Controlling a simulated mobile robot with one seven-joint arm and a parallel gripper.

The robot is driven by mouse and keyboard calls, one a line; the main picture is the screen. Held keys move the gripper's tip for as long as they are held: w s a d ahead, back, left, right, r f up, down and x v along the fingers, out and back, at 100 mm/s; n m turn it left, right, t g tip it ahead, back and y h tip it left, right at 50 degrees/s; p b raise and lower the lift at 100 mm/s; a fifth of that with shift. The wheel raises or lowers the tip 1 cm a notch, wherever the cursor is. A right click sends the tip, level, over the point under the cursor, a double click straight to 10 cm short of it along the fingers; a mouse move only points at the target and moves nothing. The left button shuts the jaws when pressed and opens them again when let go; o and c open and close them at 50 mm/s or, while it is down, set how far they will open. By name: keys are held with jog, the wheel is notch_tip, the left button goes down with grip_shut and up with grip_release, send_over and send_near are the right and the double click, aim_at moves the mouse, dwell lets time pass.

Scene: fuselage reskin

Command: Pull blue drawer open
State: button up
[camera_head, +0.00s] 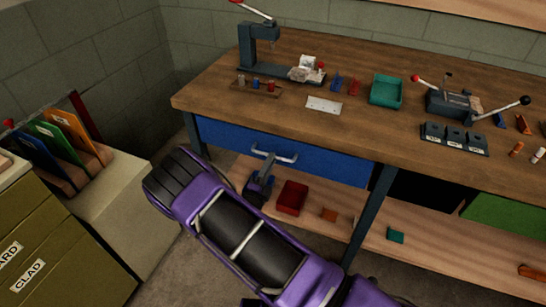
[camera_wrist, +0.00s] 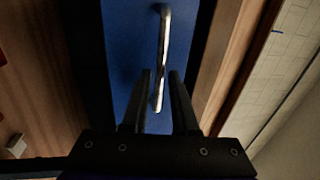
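The blue drawer (camera_head: 330,160) sits under the wooden workbench top, and its front looks flush with the bench frame. Its silver bar handle (camera_head: 275,153) is on the front. In the wrist view the blue front (camera_wrist: 130,45) fills the middle, with the handle (camera_wrist: 163,50) running lengthwise. My gripper (camera_head: 268,162) is just below and in front of the handle. In the wrist view my gripper's (camera_wrist: 160,74) two fingers are apart, one on each side of the handle's line. I see gaps beside the bar; whether the tips reach around it is unclear.
The workbench top (camera_head: 205,100) overhangs the drawer and carries a press, a teal tray (camera_head: 386,90) and a vise-like fixture (camera_head: 455,103). A red bin (camera_head: 292,198) stands on the lower shelf. A bench leg (camera_head: 368,215) is right of the drawer. A cabinet (camera_head: 60,250) stands left.

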jog(key=shift+x, duration=1.35)
grip_shut()
dwell(0.4)
